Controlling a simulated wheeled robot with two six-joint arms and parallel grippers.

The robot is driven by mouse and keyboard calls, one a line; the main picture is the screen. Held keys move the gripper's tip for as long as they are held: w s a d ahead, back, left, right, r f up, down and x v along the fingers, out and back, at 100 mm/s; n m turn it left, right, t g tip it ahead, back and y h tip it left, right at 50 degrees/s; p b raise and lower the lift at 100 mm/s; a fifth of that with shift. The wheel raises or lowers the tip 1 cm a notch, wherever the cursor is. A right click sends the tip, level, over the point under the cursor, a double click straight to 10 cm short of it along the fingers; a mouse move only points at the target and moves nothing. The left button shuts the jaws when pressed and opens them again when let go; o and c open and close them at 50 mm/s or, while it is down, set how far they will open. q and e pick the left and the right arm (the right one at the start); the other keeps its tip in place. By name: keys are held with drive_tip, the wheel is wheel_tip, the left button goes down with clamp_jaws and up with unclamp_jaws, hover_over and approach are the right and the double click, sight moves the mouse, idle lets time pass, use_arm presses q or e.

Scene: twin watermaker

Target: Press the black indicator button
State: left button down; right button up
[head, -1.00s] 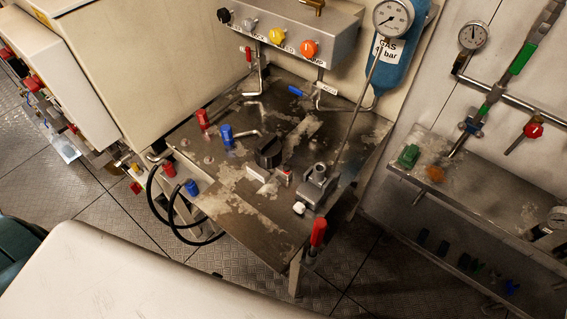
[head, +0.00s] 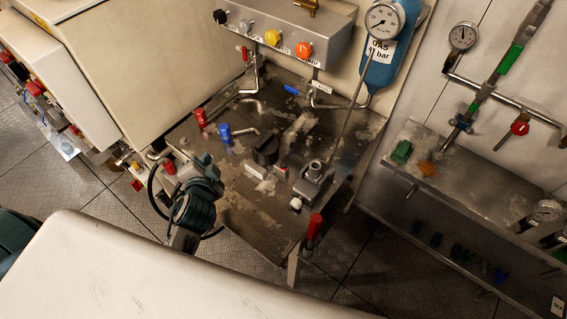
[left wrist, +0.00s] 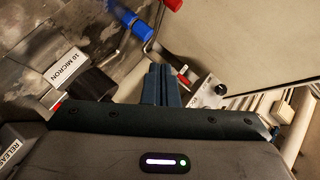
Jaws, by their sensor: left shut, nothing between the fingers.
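A black button (head: 220,16) sits at the left end of a grey control box, in a row with a white, a yellow and an orange button. In the left wrist view the box's end shows beyond my fingers, with a small dark button (left wrist: 221,89) on it. My left gripper (head: 207,162) is over the left part of the metal table, well short of the box. Its dark fingers are together and empty in the left wrist view (left wrist: 158,80). My right gripper is in neither view.
Red (head: 200,117) and blue (head: 225,133) handles stand just beyond my left gripper. A black knob (head: 266,150) and a grey clamp-like fitting (head: 313,183) stand to its right. A beige cabinet (head: 150,60) rises at the left. A gauge (head: 384,20) hangs right of the box.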

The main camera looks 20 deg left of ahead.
use_arm(q)
drive_tip(key=w+d+r+m+t+h, duration=0.2)
drive_tip(key=w+d+r+m+t, duration=0.15)
drive_tip(key=r+m, duration=0.3)
drive_tip(key=w+d+r+m+t+h, duration=0.2)
drive_tip(key=w+r+m+t, duration=0.25)
drive_tip(key=r+m, duration=0.2)
drive_tip(key=w+d+r+m+g+h, duration=0.25)
drive_tip(key=d+m+h, duration=0.85)
drive_tip(key=m, duration=0.6)
wheel_tip(320, 180, down, 13)
drive_tip(key=w+m+g+y, duration=0.1)
drive_tip(key=m+g+y, duration=0.2)
drive_tip(key=m+g, duration=0.8)
drive_tip(key=m, duration=0.5)
drive_tip(key=shift+f+m, duration=0.15)
drive_tip(key=shift+m, duration=0.15)
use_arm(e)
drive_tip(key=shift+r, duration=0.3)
use_arm(q)
drive_tip(key=shift+a+g, duration=0.1)
drive_tip(key=shift+g, duration=0.15)
drive_tip(key=shift+f, duration=0.1)
